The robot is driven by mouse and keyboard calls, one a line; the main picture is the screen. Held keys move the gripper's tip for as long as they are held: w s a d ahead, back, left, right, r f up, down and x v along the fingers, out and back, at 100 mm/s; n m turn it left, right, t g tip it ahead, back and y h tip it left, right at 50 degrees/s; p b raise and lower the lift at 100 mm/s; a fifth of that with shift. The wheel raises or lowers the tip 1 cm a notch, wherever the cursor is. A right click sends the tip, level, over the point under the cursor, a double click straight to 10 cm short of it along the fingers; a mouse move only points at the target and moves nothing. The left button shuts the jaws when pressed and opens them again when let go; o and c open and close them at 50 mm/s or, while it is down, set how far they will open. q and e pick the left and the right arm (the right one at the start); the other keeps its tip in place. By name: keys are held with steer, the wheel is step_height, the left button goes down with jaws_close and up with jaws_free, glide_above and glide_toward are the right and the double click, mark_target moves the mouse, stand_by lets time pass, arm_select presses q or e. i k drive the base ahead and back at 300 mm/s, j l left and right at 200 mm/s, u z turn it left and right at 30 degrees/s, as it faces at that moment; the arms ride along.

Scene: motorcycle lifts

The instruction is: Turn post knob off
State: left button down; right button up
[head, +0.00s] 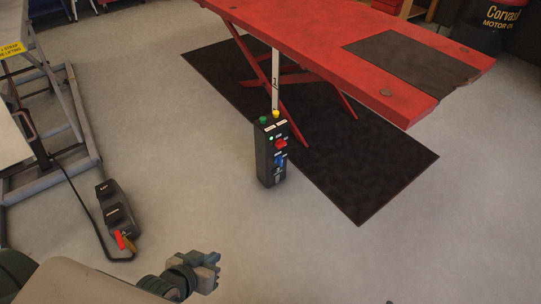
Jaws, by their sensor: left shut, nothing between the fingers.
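A dark control post (264,158) stands upright on the floor in front of the red lift. Its top carries a green button (263,120) and a yellow button (276,113). Its right-hand face has a small lit green lamp, a red knob (281,144) and a blue part (280,160) below it. I cannot tell the knob's setting at this size. My left gripper (211,265) is shut and empty, low in the picture, below and left of the post and well apart from it.
The red lift table (310,45) overhangs behind the post, above a black mat (385,180). A pedal unit (117,215) with a cable lies on the left by a grey lift frame (65,165). Open grey floor lies between my gripper and the post.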

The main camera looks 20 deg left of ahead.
mark_target(280, 143)
steer(key=i+l, duration=0.7)
steer(key=i, duration=0.2)
steer(key=j+u, duration=0.05)
